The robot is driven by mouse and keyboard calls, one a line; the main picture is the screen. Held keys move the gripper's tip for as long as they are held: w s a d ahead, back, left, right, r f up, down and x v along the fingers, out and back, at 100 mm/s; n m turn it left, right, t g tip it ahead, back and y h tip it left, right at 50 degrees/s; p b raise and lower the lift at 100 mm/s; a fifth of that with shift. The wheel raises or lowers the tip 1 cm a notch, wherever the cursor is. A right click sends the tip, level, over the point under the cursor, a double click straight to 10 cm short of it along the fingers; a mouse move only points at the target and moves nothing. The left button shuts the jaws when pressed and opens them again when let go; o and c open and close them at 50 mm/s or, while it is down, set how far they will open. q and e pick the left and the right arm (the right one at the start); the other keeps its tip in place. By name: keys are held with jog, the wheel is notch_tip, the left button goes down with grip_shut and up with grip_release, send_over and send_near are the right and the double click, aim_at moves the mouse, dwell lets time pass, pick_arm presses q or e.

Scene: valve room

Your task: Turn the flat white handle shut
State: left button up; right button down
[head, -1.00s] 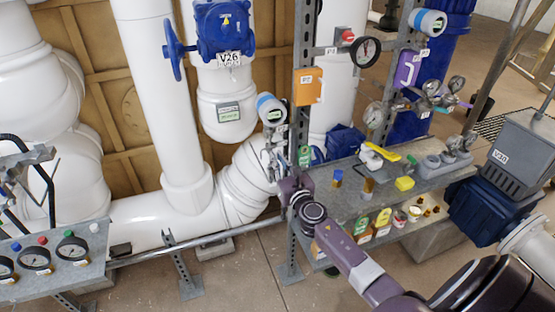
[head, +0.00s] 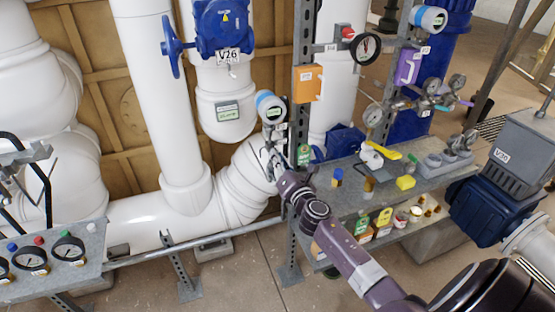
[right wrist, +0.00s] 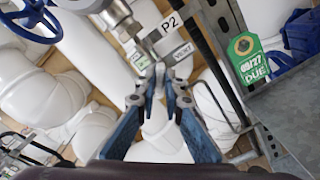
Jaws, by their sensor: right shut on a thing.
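My right gripper (right wrist: 160,75) shows its two blue-grey fingers close together in the right wrist view. They are shut on the flat white handle (right wrist: 172,44), at the small metal valve beside the P2 label; the fingertips hide part of it. In the head view, my right gripper (head: 274,160) reaches in below the round blue-and-white transmitter (head: 270,107), left of the upright post. The handle is too small and covered to make out clearly there. My left gripper is not in view.
A slotted steel post (head: 301,60) and a grey shelf (head: 350,205) with small items stand close to my right arm. A green tag (right wrist: 246,58) hangs beside the fingers. Large white pipes (head: 165,110) fill the left, with a blue handwheel (head: 172,47) above.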

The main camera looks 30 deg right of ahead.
jog(key=shift+f+m+b, duration=0.15)
jog(key=shift+m+b, duration=0.15)
jog(key=shift+m, duration=2.2)
jog(key=shift+f+m+b, duration=0.1)
jog(key=shift+m+b, duration=0.2)
jog(key=shift+m, duration=2.2)
jog(key=c, duration=2)
grip_release()
jog(key=shift+d, duration=0.1)
jog(key=shift+c, duration=0.2)
jog(key=v, duration=1.2)
jog(key=shift+s, duration=0.1)
